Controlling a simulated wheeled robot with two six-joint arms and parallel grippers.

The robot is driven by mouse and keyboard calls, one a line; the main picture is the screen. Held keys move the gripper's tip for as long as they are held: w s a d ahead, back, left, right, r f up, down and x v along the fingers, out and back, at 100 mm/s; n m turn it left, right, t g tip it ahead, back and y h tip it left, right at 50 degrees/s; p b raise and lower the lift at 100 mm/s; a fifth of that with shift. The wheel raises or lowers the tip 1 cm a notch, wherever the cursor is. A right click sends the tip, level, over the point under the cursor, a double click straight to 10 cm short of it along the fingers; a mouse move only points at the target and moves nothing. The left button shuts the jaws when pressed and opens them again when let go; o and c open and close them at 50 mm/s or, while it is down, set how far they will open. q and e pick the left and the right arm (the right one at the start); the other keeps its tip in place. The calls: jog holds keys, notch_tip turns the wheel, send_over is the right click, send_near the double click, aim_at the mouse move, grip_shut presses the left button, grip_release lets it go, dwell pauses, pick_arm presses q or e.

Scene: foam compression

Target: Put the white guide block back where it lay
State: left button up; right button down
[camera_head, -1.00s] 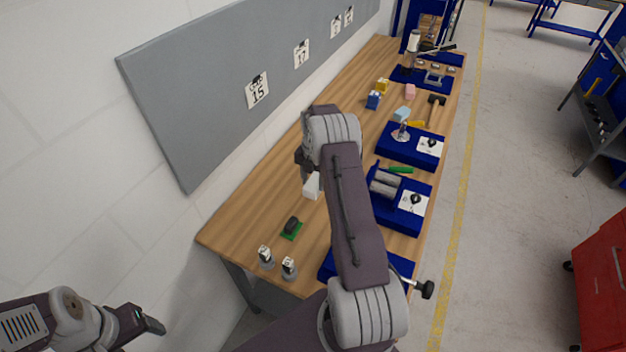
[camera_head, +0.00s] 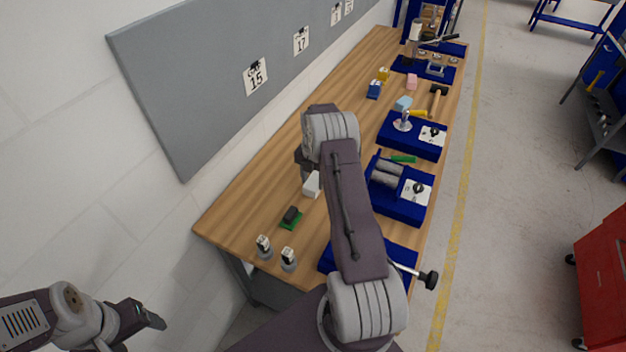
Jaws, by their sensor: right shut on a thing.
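The white guide block (camera_head: 312,184) shows just left of my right arm, at the middle of the wooden table (camera_head: 255,194). My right gripper (camera_head: 309,170) is above it and shut on it, partly hidden behind my own wrist and forearm. I cannot tell whether the block touches the tabletop. My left gripper (camera_head: 150,318) is at the lower left, off the table and away from the block; its fingers are too small and edge-on to tell open from shut.
A green piece with a dark top (camera_head: 291,217) and two grey cylinders with white labels (camera_head: 264,246) stand near the table's front left. Blue fixtures (camera_head: 408,208) line the right edge. A blue block (camera_head: 374,90) lies farther back. The left strip of tabletop is clear.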

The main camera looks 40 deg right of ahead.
aim_at(313, 183)
jog(key=shift+f, duration=0.3)
jog(key=c, duration=0.6)
grip_release()
jog(key=shift+r, duration=0.1)
notch_tip(313, 183, up, 9)
jog(key=shift+f+b, duration=0.1)
jog(key=shift+b, duration=1.05)
